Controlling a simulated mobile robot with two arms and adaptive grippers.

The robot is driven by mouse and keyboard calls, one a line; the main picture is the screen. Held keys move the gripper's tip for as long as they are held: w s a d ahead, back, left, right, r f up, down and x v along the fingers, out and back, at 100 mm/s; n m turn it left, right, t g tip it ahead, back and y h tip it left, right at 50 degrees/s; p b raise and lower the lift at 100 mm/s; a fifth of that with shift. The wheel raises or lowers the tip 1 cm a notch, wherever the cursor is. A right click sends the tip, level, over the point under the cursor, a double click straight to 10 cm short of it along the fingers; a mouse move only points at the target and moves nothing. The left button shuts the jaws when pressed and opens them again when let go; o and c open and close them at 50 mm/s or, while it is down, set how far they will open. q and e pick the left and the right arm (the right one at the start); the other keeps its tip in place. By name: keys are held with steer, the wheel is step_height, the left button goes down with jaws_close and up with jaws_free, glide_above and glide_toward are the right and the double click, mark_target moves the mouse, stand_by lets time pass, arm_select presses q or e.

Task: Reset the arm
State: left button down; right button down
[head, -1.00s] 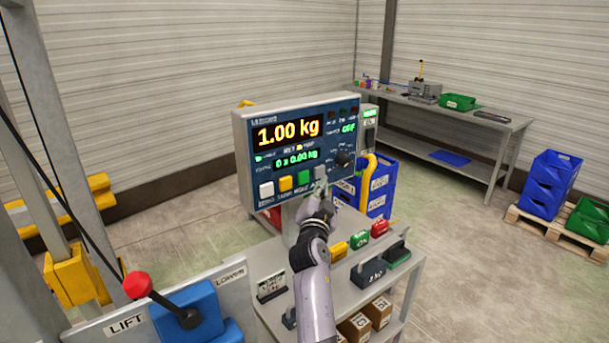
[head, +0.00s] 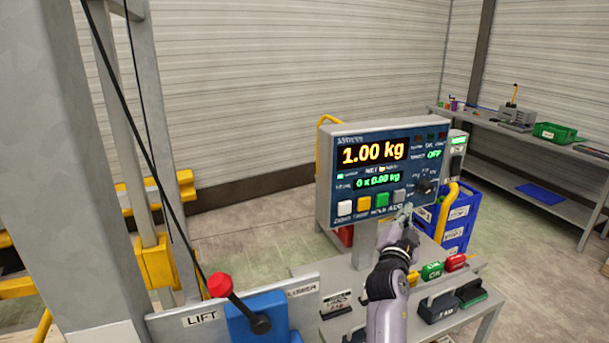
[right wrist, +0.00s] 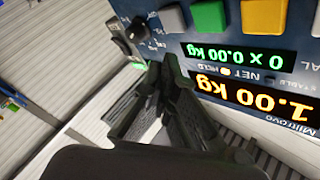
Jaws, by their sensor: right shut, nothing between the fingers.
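My right arm reaches up from the bottom of the head view. Its gripper (head: 402,216) is just in front of the lower right part of the scale display panel (head: 328,190), by the grey button at the end of the button row. In the right wrist view the gripper (right wrist: 165,72) is shut and empty, its fingers close to the panel face. I cannot tell whether the tips touch it. The panel reads 1.00 kg in orange and 0 x 0.00 kg in green. My left gripper is not in view.
A lift lever with a red knob (head: 220,284) stands on a blue block at the lower left. Below the panel, a small table holds a green block (head: 432,271), a red block (head: 455,262) and dark weights. Blue crates (head: 458,226) stand behind. A workbench (head: 545,150) is at the right.

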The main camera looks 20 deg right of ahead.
steer(key=s+a+f+n+g+y, duration=0.2)
steer(key=s+a+f+n+y, duration=0.15)
steer(key=s+f, duration=0.4)
steer(key=s+a+f+n+g+y, duration=0.2)
steer(key=s+f+n, duration=0.2)
steer(key=s+f, duration=0.4)
steer(key=s+a+f+n+g+y, duration=0.45)
steer(key=s+a+f, duration=0.25)
steer(key=s+a, duration=0.3)
steer(key=s+a+f+n+g+y, duration=0.3)
steer(key=s+a+f+n, duration=0.4)
steer(key=s, duration=0.6)
step_height(320, 180, down, 29)
steer(key=s+m+g+b, duration=0.1)
steer(key=s+b, duration=0.1)
steer(key=b, duration=0.2)
steer(key=s+d+f+g+b, duration=0.1)
steer(key=s+d+f+b, duration=0.1)
steer(key=s+f, duration=1.4)
steer(key=shift+f, duration=0.45)
